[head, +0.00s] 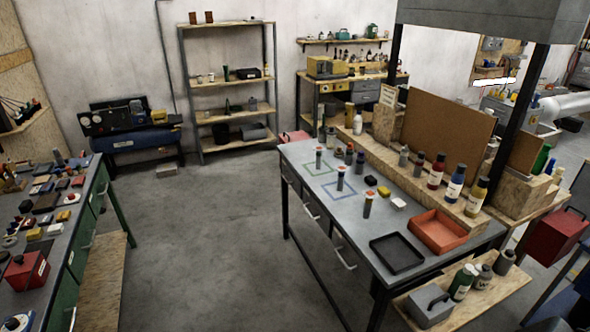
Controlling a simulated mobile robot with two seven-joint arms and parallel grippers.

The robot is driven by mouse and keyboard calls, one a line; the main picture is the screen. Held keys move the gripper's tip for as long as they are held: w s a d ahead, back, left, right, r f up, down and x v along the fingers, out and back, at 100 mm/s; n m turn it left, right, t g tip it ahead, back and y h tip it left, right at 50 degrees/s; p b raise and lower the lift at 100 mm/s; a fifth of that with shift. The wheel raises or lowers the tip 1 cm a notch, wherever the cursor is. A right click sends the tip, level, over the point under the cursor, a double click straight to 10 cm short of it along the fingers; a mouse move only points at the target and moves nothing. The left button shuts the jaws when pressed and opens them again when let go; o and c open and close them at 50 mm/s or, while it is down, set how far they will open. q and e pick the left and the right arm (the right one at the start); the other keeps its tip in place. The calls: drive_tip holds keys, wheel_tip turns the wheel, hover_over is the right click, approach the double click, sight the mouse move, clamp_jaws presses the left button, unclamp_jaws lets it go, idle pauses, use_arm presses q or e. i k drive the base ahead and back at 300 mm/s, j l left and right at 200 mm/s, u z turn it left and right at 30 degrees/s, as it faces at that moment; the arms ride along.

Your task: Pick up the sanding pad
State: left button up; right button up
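Neither of my grippers is in view. I cannot tell for sure which item is the sanding pad. Several small block-like items lie on the grey workbench (318,206) at the right: a dark block (370,181), a yellow block (384,191) and a pale block with some red (399,203). More small blocks and pads crowd the left bench (72,240), too small to identify.
A black tray (372,247) and an orange tray (412,228) sit on the right workbench. Bottles line its raised wooden ledge (420,196). A grey box (428,306) and bottles stand on a lower side shelf. Open concrete floor (205,240) lies between the benches.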

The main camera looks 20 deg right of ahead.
sight(371, 182)
drive_tip(key=z, duration=1.25)
